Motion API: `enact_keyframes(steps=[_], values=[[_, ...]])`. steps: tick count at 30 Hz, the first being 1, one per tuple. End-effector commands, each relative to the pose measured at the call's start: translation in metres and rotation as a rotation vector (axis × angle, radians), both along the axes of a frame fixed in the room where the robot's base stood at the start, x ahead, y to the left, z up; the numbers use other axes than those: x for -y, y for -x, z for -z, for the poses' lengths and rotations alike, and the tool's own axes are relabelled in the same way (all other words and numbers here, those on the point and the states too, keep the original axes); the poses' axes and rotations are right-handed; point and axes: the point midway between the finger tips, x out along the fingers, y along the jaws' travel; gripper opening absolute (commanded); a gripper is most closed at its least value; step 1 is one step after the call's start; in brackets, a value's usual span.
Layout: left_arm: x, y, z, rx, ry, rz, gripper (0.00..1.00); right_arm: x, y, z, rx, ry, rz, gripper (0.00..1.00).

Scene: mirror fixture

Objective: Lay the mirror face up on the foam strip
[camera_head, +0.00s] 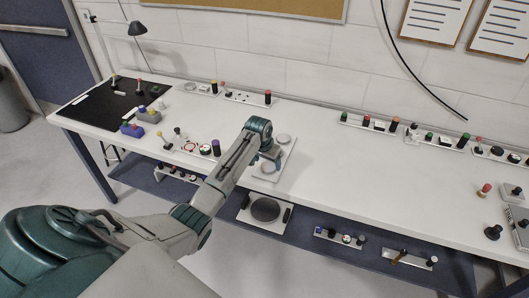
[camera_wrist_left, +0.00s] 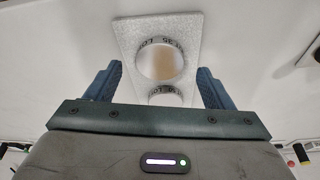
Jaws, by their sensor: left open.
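A pale, speckled foam strip (camera_head: 287,154) lies on the white table under my left gripper; it also shows in the wrist view (camera_wrist_left: 129,32). Two round discs with printed rims appear over it. The round mirror (camera_wrist_left: 160,64) has a shiny face with a pale brown reflection. A second disc (camera_wrist_left: 165,97) is partly hidden by my gripper body. Whether either disc touches the foam is hard to tell. My left gripper (camera_wrist_left: 158,84) is open, its blue fingers apart on both sides of the discs; in the head view (camera_head: 270,157) it hovers over the strip. My right gripper is out of view.
A black mat (camera_head: 100,108) and desk lamp (camera_head: 137,28) are at the left. Blue blocks (camera_head: 132,130) and small racks of coloured knobs stand along the table. A lower shelf holds a round dark disc (camera_head: 265,209).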

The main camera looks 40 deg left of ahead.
Motion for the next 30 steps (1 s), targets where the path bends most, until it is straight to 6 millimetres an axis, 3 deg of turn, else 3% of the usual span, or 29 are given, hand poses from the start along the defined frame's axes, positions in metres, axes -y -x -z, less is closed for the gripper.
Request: enact_keyframes(steps=[9, 15, 26, 30], values=[[0.000, 0.018, -0.065, 0.004, -0.003, 0.001, 0.75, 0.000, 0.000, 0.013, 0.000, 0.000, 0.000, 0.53], [0.001, 0.024, -0.088, 0.002, -0.001, 0.001, 0.75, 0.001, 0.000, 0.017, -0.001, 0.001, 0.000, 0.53], [0.001, 0.026, -0.093, 0.000, 0.000, 0.001, 0.75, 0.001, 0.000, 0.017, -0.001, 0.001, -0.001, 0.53], [0.006, 0.032, -0.085, -0.002, -0.005, 0.008, 0.75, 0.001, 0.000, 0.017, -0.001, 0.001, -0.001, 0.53]])
